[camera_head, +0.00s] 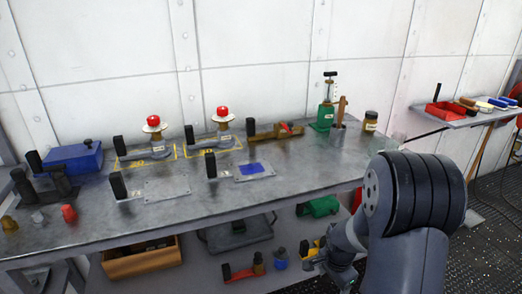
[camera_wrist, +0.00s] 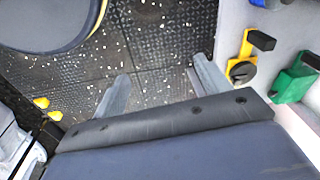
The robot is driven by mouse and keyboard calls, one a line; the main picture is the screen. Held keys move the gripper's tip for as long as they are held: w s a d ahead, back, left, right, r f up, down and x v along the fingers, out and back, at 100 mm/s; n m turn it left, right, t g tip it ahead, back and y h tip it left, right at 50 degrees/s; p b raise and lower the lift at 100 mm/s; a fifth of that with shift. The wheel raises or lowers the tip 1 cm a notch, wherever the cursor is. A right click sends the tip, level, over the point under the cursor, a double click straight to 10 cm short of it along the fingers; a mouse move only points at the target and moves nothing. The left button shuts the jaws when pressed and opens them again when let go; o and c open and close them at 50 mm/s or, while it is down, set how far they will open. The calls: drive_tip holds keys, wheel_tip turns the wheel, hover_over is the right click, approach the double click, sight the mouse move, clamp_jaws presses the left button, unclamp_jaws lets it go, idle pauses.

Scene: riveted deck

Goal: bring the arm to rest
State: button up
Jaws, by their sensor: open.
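My gripper (camera_wrist: 162,68) shows in the wrist view with its two grey fingers apart and nothing between them. It points down over the dark tread-plate floor (camera_wrist: 150,45). My arm (camera_head: 415,205) fills the lower right of the head view, in front of the bench's right end, folded at a large dark joint. The gripper's fingers cannot be made out in the head view. A yellow tool with a black handle (camera_wrist: 245,60) lies to the right of the fingers in the wrist view, apart from them. A green tool with a black handle (camera_wrist: 293,83) lies farther right.
The metal workbench (camera_head: 75,228) holds red-knobbed fixtures (camera_head: 153,122), a blue box (camera_head: 73,157), a green pump-like device (camera_head: 325,115) and a cup (camera_head: 338,133). Its lower shelf holds a wooden crate (camera_head: 142,262). A wall shelf (camera_head: 455,122) carries a red tray (camera_head: 444,113).

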drive_tip(key=w+a+r+n+t+p, duration=0.1)
drive_tip(key=w+a+r+n+p, duration=0.1)
drive_tip(key=r+n+p, duration=0.4)
drive_tip(key=shift+w+r+n+t, duration=0.4)
drive_tip(key=shift+w+r, duration=0.2)
drive_tip(key=shift+r, duration=0.75)
drive_tip(key=shift+a, duration=0.1)
